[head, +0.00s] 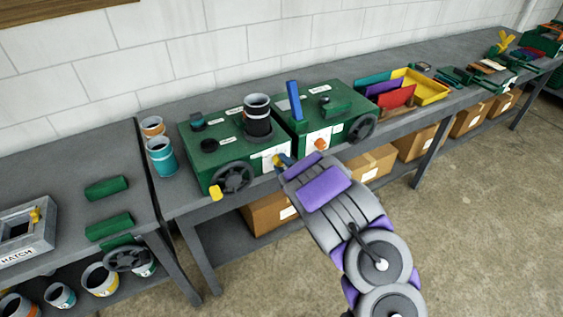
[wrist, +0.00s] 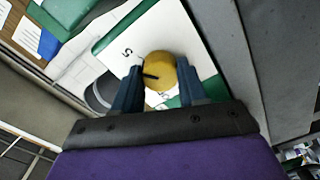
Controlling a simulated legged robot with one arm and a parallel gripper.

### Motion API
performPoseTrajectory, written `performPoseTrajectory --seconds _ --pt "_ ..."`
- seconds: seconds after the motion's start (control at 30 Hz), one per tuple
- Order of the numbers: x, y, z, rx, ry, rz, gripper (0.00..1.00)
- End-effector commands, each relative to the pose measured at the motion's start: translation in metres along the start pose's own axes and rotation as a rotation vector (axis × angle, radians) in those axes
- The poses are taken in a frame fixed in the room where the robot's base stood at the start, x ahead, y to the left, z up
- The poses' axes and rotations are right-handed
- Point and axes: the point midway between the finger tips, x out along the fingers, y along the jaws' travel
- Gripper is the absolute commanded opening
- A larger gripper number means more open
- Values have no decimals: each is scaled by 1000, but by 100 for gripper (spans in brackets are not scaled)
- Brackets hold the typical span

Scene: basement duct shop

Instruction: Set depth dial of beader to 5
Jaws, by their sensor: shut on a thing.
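The beader appears to be the left green machine (head: 225,150) on the bench, with a handwheel (head: 232,177) on its front. A white dial plate (head: 268,162) is on its front right. In the wrist view, the yellow dial (wrist: 160,68) sits on the white plate between my fingers. A dark mark on the dial lies on its left side. Another numeral below the dial is partly hidden. My gripper (wrist: 162,80) is shut on the dial; it also shows in the head view (head: 283,163).
A second green machine (head: 345,105) with an orange knob (head: 320,144) stands close on the right. A grey and black cylinder (head: 257,115) stands on the left machine. A yellow crank grip (head: 215,192) sticks out at the front left. Cardboard boxes (head: 270,212) fill the shelf below.

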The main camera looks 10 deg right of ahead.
Motion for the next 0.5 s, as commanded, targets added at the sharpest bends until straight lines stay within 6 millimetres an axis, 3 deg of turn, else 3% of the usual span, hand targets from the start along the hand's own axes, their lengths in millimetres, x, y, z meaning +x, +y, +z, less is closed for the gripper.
performPoseTrajectory --seconds 0.5 --pt "-3 -6 5 148 -10 -10 11"
